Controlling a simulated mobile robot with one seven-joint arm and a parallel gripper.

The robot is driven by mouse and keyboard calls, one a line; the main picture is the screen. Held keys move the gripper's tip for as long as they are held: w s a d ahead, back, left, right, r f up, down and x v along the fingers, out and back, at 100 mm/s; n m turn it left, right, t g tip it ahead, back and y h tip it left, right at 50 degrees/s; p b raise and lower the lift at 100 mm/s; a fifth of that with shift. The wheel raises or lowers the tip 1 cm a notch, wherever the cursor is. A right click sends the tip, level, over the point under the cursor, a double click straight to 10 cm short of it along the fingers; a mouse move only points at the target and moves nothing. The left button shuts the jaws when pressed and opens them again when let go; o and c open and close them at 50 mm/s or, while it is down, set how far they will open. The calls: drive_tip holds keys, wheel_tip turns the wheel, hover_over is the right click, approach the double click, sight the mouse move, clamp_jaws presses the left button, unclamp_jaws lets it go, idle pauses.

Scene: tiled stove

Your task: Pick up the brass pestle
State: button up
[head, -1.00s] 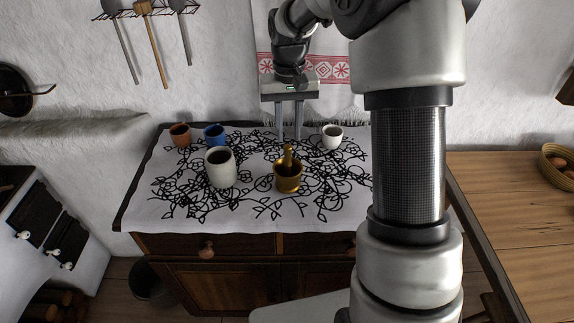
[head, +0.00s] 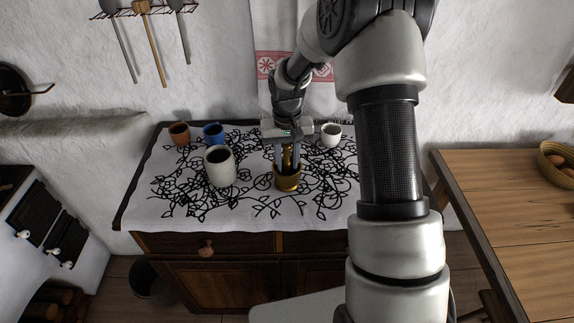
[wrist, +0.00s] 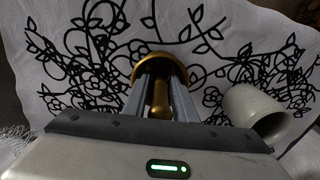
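The brass pestle (head: 287,157) stands in the brass mortar (head: 288,183) on the cloth-covered cabinet top. My gripper (head: 288,170) points down over the mortar, with one finger on each side of the pestle. In the wrist view the pestle (wrist: 160,98) shows between the two spread fingers, and the mortar's rim (wrist: 158,57) lies beyond it. The fingers look apart from the pestle, so my gripper is open around it. The fingertips are at or just inside the mortar's mouth; the pestle's lower end is hidden.
A large white cup (head: 220,168) stands left of the mortar. A blue cup (head: 213,134) and a brown cup (head: 179,134) stand at the back left, and a small white cup (head: 331,135) at the back right. The cloth's (head: 262,213) front is clear.

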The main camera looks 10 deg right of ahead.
drive_tip(key=shift+c, duration=0.3)
clamp_jaws()
drive_tip(key=shift+r, duration=0.1)
wheel_tip(320, 180, up, 10)
drive_tip(key=shift+r+p, duration=0.2)
drive_tip(key=shift+p, duration=0.4)
drive_tip(key=shift+r+m+p, duration=0.35)
drive_tip(key=shift+m+p, duration=0.15)
drive_tip(key=shift+p, duration=0.3)
drive_tip(key=shift+f+b, duration=2.85)
drive_tip(key=shift+f, duration=1.4)
